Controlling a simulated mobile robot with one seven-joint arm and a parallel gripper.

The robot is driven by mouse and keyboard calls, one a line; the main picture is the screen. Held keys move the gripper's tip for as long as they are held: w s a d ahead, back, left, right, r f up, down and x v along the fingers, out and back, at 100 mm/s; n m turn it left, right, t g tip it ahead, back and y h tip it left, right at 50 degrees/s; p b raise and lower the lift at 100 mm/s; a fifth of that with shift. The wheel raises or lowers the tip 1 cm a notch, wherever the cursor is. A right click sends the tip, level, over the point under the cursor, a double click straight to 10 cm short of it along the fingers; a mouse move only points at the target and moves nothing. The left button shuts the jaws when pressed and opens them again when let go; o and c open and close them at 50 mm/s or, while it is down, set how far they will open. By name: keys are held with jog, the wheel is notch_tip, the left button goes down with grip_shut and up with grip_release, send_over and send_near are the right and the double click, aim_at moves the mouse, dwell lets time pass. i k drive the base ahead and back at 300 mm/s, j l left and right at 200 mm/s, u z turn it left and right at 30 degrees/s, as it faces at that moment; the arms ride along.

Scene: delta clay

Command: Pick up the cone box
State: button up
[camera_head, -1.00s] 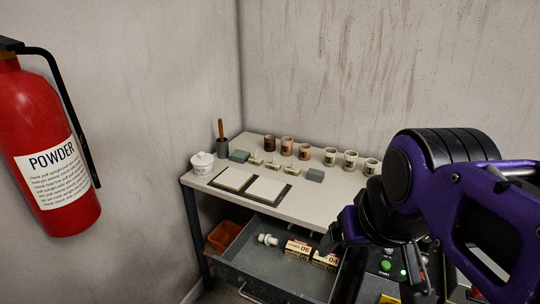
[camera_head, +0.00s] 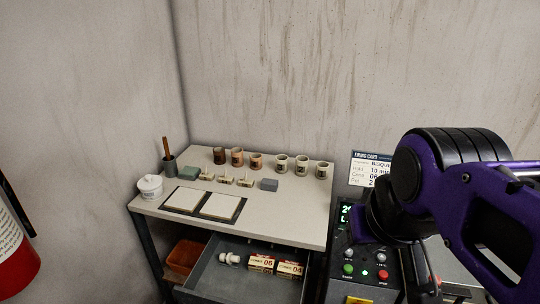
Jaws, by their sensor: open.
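The left box (camera_head: 261,263) reads "06" and the right box (camera_head: 291,268) reads "04". My gripper (camera_head: 392,252) is at the right, in front of the control panel, well to the right of the boxes and apart from them. It is open, with nothing seen in it; my purple arm hides part of it.
An orange bin (camera_head: 184,257) sits left of the drawer. A control panel (camera_head: 362,258) stands to the right. A red extinguisher (camera_head: 15,255) is at far left.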

aim_at(258, 262)
jog(key=i+j+z, duration=0.15)
jog(key=z, duration=0.95)
jog(key=j, duration=0.85)
